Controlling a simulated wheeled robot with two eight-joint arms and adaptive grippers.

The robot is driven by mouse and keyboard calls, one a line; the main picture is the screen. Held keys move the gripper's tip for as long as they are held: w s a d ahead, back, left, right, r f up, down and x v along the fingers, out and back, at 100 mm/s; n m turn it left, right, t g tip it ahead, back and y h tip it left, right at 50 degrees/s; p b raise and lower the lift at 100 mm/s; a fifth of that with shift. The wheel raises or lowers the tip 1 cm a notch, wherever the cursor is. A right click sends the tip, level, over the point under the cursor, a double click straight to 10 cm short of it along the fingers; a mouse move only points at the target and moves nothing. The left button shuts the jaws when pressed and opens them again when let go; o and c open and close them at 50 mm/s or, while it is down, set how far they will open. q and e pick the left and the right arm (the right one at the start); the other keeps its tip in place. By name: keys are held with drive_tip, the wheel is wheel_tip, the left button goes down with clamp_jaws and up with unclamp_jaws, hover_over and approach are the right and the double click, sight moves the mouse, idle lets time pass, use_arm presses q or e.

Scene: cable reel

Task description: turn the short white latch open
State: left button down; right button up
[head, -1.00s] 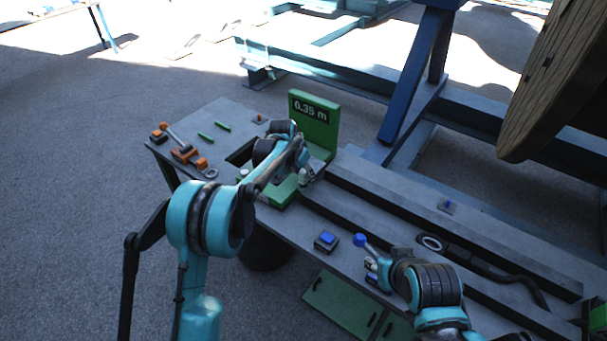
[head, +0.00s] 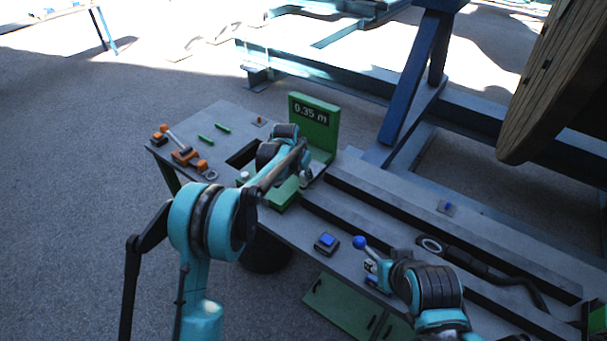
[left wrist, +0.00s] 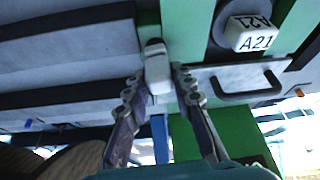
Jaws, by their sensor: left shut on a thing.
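The short white latch (left wrist: 158,72) with a dark tip stands between my left fingers in the left wrist view. My left gripper (left wrist: 154,88) is shut on it, one finger on each side. In the head view my left gripper (head: 305,178) is at the foot of the green display panel (head: 314,122) reading 0.35 m; the latch is too small to make out there. My right gripper (head: 371,268) is low at the bench's front, beside a blue-knobbed lever (head: 360,242); its fingers are too small to read.
A white block marked A21 (left wrist: 250,38) and a metal plate with a dark handle (left wrist: 240,82) lie beside the latch. A blue button box (head: 326,243) sits on the bench. Orange tools (head: 184,155) and green rods (head: 206,139) lie at the left end.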

use_arm(q)
drive_tip(key=n, duration=0.2)
drive_tip(key=n+y+p, duration=0.1)
drive_tip(key=n, duration=0.1)
drive_tip(key=shift+d+y, duration=0.1)
drive_tip(key=shift+y, duration=0.2)
drive_tip(key=n+y, duration=0.1)
drive_tip(key=n, duration=0.3)
drive_tip(key=shift+t+p, duration=0.3)
drive_tip(key=shift+p, duration=0.05)
drive_tip(key=n+g+y+p, duration=0.1)
drive_tip(key=n+y, duration=0.1)
drive_tip(key=n, duration=0.2)
drive_tip(key=shift+n+g+y+p, duration=0.4)
drive_tip(key=shift+n+g+y, duration=0.15)
drive_tip(key=shift+n, duration=1.65)
drive_tip(key=c, duration=1.3)
unclamp_jaws()
